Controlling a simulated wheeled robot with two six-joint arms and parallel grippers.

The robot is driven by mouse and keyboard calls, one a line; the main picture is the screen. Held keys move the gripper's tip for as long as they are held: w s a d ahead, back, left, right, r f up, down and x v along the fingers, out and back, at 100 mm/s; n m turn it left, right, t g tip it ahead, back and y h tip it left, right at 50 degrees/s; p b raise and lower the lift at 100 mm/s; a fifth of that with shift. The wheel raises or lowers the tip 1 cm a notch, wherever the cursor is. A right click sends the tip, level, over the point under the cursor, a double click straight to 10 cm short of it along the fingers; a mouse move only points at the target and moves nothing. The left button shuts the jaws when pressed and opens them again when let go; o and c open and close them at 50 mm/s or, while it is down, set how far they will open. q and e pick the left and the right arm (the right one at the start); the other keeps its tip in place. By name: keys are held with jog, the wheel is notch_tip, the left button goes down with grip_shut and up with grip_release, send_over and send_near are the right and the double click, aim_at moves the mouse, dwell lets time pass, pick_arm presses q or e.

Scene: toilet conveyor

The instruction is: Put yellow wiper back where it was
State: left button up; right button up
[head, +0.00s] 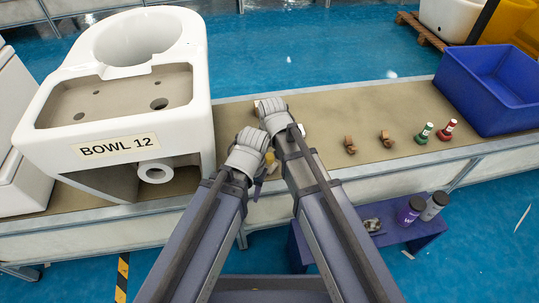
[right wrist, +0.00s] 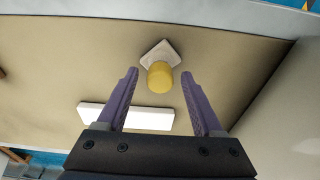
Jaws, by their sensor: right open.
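A yellow cylindrical piece (right wrist: 160,78) on a pale square base (right wrist: 163,50), apparently the yellow wiper, is on the conveyor in the right wrist view. In the head view the yellow piece (head: 270,158) shows between my two arms. My right gripper (right wrist: 160,74) is open, with its two purple fingers apart. The yellow piece appears in the gap between their tips; contact cannot be made out. My left gripper (head: 257,188) is beside the yellow piece in the head view, and its jaws are mostly hidden.
A white bar (right wrist: 127,116) lies near the right gripper. The big white toilet bowl (head: 150,118) stands at left on the conveyor (head: 335,115). Right along it are brown parts (head: 386,138), green (head: 424,132) and red (head: 447,130) stamp-like items, and a blue bin (head: 490,90).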

aim_at(270, 160)
notch_tip(270, 160, up, 11)
jog(key=s+p, duration=0.1)
jog(key=p, duration=0.9)
jog(key=shift+s+d+r+p, duration=0.15)
jog(key=shift+p, duration=0.15)
